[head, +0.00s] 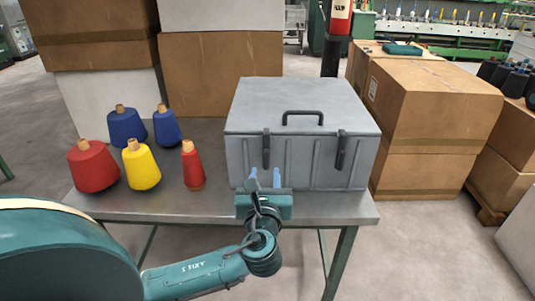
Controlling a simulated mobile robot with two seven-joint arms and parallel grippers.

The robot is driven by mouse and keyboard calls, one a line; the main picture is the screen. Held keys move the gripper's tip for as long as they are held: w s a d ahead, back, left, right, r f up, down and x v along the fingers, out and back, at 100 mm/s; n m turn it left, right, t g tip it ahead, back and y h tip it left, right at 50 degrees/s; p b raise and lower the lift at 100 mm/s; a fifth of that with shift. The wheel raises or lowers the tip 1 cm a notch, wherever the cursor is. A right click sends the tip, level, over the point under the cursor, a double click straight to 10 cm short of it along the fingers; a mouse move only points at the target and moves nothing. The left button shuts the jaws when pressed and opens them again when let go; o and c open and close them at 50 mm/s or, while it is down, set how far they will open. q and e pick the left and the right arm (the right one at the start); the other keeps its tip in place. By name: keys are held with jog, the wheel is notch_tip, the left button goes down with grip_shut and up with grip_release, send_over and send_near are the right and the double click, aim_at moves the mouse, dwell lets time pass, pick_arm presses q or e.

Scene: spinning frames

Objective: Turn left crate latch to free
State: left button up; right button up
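A grey crate (303,105) with a black handle (302,114) on its lid stands on the table, its lid closed. The dark left latch (266,149) hangs upright on its front, and the matching right latch (341,150) also looks upright. My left gripper (265,178) is in front of the crate, just below the left latch in the picture. Its two pale blue fingers are apart with nothing seen between them. I cannot tell how far the fingertips are from the crate front. My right gripper is not in view.
Several blue, red and yellow thread cones (142,166) stand left of the crate on the grey metal table (335,208). Cardboard boxes (430,105) are stacked at right and more (221,75) stand behind. The tabletop between the cones and crate is narrow but clear.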

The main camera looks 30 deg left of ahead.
aim_at(266, 153)
pick_arm(q)
jog(key=x, duration=0.4)
jog(key=b+x, duration=0.1)
jog(key=x, duration=0.4)
jog(key=f+x, duration=0.1)
jog(key=x, duration=0.3)
jog(key=shift+w, duration=0.3)
jog(key=shift+c, duration=0.2)
grip_shut()
